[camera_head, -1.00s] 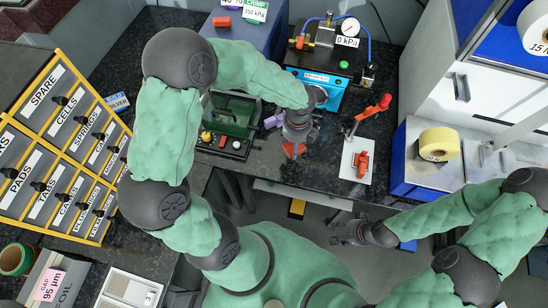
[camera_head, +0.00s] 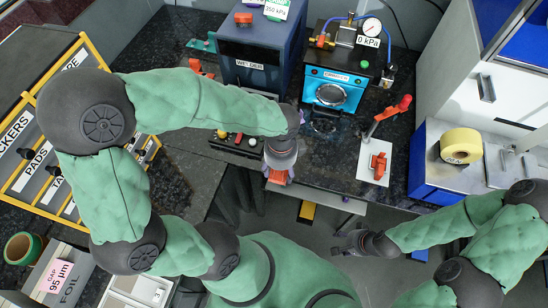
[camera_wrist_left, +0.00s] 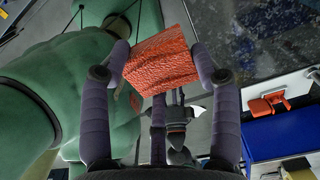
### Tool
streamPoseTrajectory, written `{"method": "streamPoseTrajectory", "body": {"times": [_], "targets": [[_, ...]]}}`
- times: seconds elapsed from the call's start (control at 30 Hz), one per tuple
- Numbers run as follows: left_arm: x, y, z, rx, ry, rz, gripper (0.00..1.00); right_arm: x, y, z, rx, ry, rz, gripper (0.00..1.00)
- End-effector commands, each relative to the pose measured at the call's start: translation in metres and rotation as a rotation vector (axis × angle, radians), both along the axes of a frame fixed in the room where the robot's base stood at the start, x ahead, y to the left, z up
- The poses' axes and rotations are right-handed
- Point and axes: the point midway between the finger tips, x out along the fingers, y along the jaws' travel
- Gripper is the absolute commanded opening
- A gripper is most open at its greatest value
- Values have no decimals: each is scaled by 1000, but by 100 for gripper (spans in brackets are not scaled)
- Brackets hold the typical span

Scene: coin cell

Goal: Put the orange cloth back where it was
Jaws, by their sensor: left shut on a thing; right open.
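The orange cloth (camera_head: 279,178) hangs in my left gripper (camera_head: 281,160), near the front edge of the bench. In the head view my own wrist hides most of the fingers and part of the cloth. My right gripper (camera_head: 348,243) is open and empty, low in front of the bench. The place where the cloth was before cannot be told from these frames.
A blue crimper (camera_head: 332,90) with a gauge and a dark-blue oven (camera_head: 258,62) stand at the back. A white plate (camera_head: 374,165) with a red-handled tool is right of my left gripper. Yellow-framed drawers (camera_head: 40,160) stand left.

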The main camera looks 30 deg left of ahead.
Motion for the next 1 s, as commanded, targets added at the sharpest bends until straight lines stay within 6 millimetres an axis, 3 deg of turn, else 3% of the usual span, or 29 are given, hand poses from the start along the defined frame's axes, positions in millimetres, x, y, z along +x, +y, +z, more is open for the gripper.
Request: {"method": "streamPoseTrajectory", "body": {"times": [0.3, 0.5, 0.83, 1.0], "targets": [[53, 40, -37, 0, 3, 1, 32, 0, 0, -25, 0, 0, 0, 52], [73, 55, -68, 1, 2, -1, 32, 0, 0, -39, 0, 0, 0, 52], [86, 64, -85, 0, 0, -3, 32, 0, 0, -46, 0, 0, 0, 52], [89, 66, -110, 0, 1, -4, 32, 0, 0, -61, 0, 0, 0, 52]]}}
